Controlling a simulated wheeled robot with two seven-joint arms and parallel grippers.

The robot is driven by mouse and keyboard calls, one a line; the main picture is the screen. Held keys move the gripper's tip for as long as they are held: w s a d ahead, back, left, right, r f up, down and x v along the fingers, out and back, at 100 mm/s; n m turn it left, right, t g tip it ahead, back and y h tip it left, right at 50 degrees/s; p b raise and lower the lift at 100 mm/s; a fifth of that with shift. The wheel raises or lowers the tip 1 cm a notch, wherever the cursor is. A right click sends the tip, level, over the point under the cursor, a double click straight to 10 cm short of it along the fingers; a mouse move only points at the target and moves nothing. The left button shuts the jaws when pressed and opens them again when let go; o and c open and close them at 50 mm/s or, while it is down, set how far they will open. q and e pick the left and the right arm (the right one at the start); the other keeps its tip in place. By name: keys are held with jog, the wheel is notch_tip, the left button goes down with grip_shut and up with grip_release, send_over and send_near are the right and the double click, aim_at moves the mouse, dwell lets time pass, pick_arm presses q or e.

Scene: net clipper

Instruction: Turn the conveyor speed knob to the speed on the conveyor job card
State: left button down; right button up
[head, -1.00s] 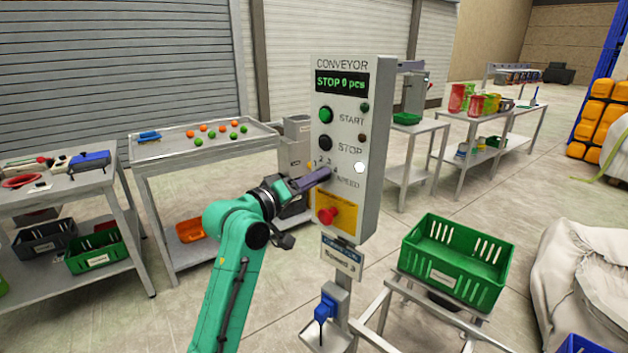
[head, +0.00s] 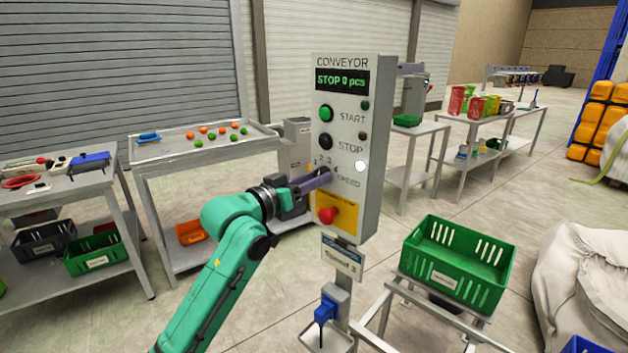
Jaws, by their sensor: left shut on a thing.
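The conveyor control box (head: 371,205) stands on a post in the middle, its display (head: 341,81) reading "STOP 0 pcs". Below the START button (head: 327,113) and STOP button (head: 326,142) is the SPEED dial, with small numbers above it. My left gripper (head: 325,175) is shut on the speed knob at the box's front. The fingers hide the knob, so I cannot tell which number it points to. The conveyor job card (head: 342,257) hangs under the box and seems to read "Speed 3". My right gripper is not in view.
A red emergency button (head: 327,215) on a yellow plate sits just below my left gripper. A green crate (head: 455,291) stands on a frame at the right. A table with small balls (head: 158,154) is behind my left arm.

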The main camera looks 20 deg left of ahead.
pick_arm(q)
jog(key=shift+r+m, duration=0.15)
jog(key=shift+m, duration=0.15)
jog(key=shift+c, duration=2.4)
grip_release()
jog(key=b+v, duration=0.6)
jog(key=v, duration=0.8)
jog(key=shift+s, duration=0.25)
jog(key=shift+a, duration=0.1)
